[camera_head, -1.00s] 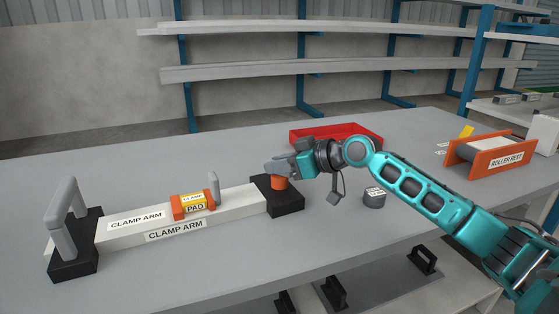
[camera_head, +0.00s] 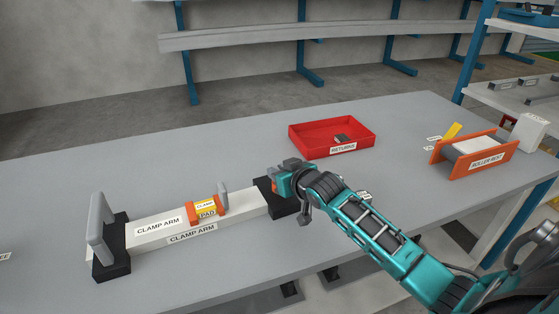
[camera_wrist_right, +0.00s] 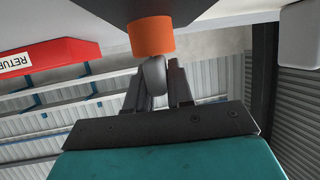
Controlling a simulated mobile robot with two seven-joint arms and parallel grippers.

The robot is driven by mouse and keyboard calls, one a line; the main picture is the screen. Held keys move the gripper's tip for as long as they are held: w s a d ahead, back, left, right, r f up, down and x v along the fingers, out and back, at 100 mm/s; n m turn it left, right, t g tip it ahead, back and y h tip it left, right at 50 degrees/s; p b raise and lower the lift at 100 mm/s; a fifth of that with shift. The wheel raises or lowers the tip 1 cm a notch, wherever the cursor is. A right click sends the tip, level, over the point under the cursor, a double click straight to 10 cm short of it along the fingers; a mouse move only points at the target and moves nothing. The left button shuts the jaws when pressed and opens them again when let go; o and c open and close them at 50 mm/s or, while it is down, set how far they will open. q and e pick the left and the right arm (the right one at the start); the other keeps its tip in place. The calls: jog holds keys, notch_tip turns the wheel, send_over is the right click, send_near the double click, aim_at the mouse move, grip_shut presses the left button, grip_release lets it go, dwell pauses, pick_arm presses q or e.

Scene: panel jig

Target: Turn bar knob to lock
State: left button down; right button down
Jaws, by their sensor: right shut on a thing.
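The white clamp arm (camera_head: 247,205) lies along the bench, with a black end block (camera_head: 284,205) at its right end. My right gripper (camera_head: 289,166) is over that block. In the right wrist view the grey bar knob (camera_wrist_right: 154,74) stands out from an orange collar (camera_wrist_right: 151,36) on the dark block. My right gripper (camera_wrist_right: 160,84) is shut on the knob there. In the head view the gripper and wrist hide most of the knob. The left gripper is not in view.
An orange-ended pad (camera_head: 206,209) sits on the clamp arm, and a grey handle (camera_head: 99,225) stands at its left end. A red returns tray (camera_head: 343,150) is behind my gripper. An orange roller rest (camera_head: 490,154) is at the right. The bench left of the tray is clear.

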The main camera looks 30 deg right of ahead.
jog(key=shift+m+h+p, duration=0.5)
jog(key=shift+m, duration=0.1)
jog(key=c, duration=1.1)
grip_release()
jog(key=p+v, duration=0.1)
jog(key=v, duration=1.2)
jog(key=shift+a+p, duration=0.15)
jog(key=shift+p, duration=0.15)
